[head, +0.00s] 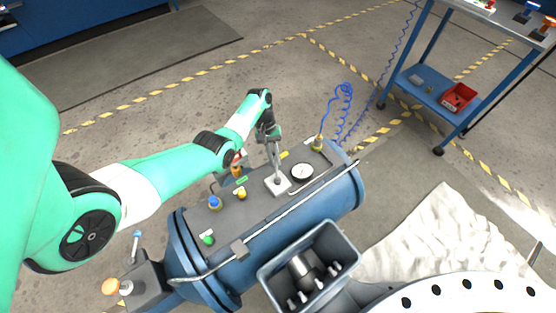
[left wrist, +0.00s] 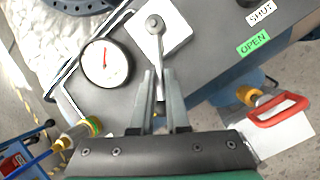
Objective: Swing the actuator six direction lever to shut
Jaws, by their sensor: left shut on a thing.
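The direction lever (left wrist: 159,58) is a slim grey arm on a round pivot over a white square plate (left wrist: 175,38). The plate (head: 277,187) lies on top of the blue actuator cylinder (head: 335,205) in the head view. My left gripper (left wrist: 161,88) is shut on the lever's free end, with one finger on each side. In the head view my left gripper (head: 274,158) reaches down over the plate and hides part of the lever. A white SHUT label (left wrist: 261,12) and a green OPEN label (left wrist: 253,43) lie right of the lever. My right gripper is out of view.
A round gauge (head: 302,172) sits close beside the plate. Blue (head: 214,202) and green (head: 208,239) knobs stand along the top. A red handle (left wrist: 280,111) shows at right in the wrist view. A coiled blue hose (head: 344,95) rises behind.

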